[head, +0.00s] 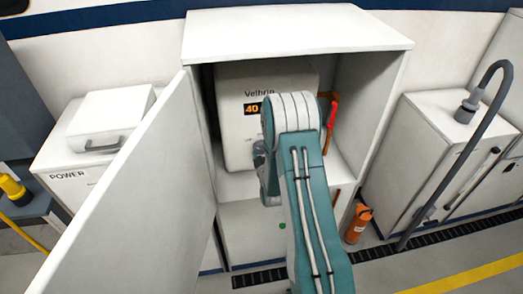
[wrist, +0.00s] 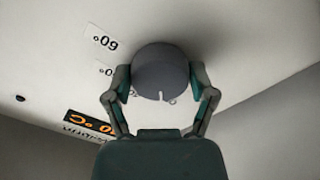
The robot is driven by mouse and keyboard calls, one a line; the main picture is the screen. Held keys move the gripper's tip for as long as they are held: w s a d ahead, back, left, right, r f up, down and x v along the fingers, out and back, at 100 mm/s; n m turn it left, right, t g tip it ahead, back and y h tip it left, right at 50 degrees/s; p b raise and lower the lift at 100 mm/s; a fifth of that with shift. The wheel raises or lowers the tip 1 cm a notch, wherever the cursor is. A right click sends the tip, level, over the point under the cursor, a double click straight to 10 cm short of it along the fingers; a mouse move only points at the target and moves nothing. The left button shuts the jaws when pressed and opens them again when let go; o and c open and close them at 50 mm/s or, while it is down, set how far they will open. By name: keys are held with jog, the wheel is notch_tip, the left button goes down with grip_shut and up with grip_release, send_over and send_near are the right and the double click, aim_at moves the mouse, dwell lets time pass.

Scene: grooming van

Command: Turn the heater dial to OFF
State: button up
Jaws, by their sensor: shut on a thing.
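The heater (head: 237,140) is a white box with an orange "40" display inside an open cabinet in the head view. My arm covers its right side, so the dial is hidden there. In the wrist view the dial (wrist: 160,66) is a round dark grey knob with a small white pointer mark on the edge toward my gripper's palm. My gripper (wrist: 160,80) has one finger on each side of the dial and is shut on it. An upside-down "60°" label (wrist: 102,41) is left of the dial. Other labels nearby are partly hidden, and no OFF mark is readable.
The open cabinet door (head: 135,190) stands left of my arm, and the cabinet's right wall (head: 365,110) is on the other side. A red-handled item (head: 332,113) is beside the heater. An orange bottle (head: 358,222) stands on the floor at right.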

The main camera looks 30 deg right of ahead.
jog(key=shift+w+a+n, duration=0.1)
jog(key=shift+n, duration=0.5)
jog(key=o, duration=1)
jog(key=shift+o, duration=0.2)
jog(key=shift+a, duration=0.1)
jog(key=v, duration=1.2)
